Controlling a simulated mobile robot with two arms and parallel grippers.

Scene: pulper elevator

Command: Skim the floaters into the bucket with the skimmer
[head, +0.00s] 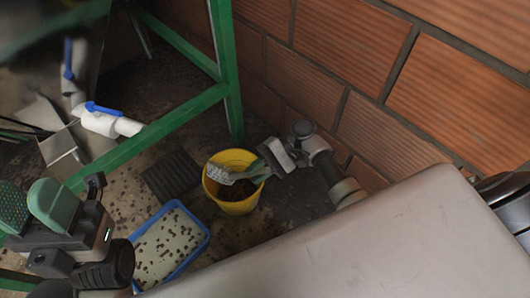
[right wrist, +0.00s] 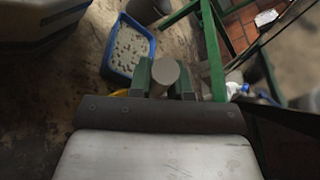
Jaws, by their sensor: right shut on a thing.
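The yellow bucket (head: 238,207) stands on the floor by the brick wall, with dark brown stuff inside. My right gripper (head: 272,158) is shut on the skimmer (head: 222,176), whose pale perforated head is over the bucket's mouth; I cannot tell if it touches. In the right wrist view the handle's round end (right wrist: 166,71) shows between the green fingers. The blue tray (head: 194,216) holds pale liquid with many dark floaters (head: 165,243); it also shows in the right wrist view (right wrist: 152,46). My left gripper (head: 33,206) is open and empty at the left.
A green metal frame (head: 228,75) stands behind the bucket. A dark ribbed mat or grate (head: 172,176) lies left of the bucket. White pipes with a blue valve (head: 103,118) are at the upper left. The brick wall (head: 350,75) closes off the right.

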